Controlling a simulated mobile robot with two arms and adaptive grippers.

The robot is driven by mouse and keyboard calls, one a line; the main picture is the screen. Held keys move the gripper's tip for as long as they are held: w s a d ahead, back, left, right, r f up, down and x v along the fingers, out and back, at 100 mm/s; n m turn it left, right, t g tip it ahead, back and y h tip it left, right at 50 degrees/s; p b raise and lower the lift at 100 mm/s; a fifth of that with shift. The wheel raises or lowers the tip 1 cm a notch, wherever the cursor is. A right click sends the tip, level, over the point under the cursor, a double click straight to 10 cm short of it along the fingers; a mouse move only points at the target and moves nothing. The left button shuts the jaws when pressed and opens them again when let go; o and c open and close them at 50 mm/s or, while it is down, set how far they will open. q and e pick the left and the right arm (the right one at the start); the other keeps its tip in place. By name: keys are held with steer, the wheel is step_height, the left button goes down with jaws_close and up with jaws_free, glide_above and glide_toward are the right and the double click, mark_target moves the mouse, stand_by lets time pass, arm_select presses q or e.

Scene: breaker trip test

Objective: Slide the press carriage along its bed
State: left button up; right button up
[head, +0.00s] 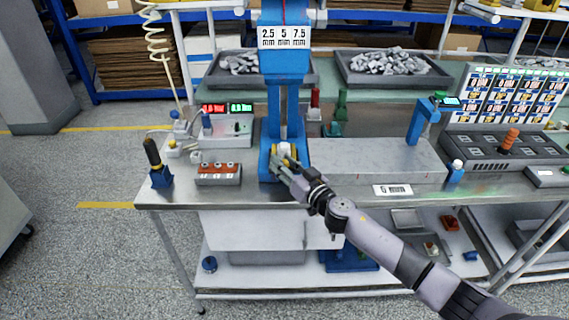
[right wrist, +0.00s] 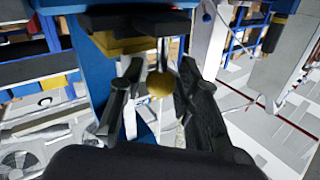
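The blue press (head: 285,100) stands upright on the metal workbench, with a 2.5 / 5 / 7.5 mm label on its head. The press carriage is not clearly distinguishable; a small yellow and white part (head: 284,151) sits low at the press base. My right gripper (head: 281,162) is at this part, reaching in from the front right. In the right wrist view, a round brass-coloured knob (right wrist: 160,84) shows between the two parted black fingers of my right gripper (right wrist: 161,72). Whether the fingers touch it is unclear. My left gripper is not in view.
A red block with buttons (head: 218,173) and a dark-handled tool in a blue stand (head: 158,168) are left of the press. A long grey block (head: 375,162) lies right. Two trays of metal parts (head: 392,72) stand behind. The bench's front edge is close to my arm.

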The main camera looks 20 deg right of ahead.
steer(key=shift+c, duration=0.5)
jaws_close()
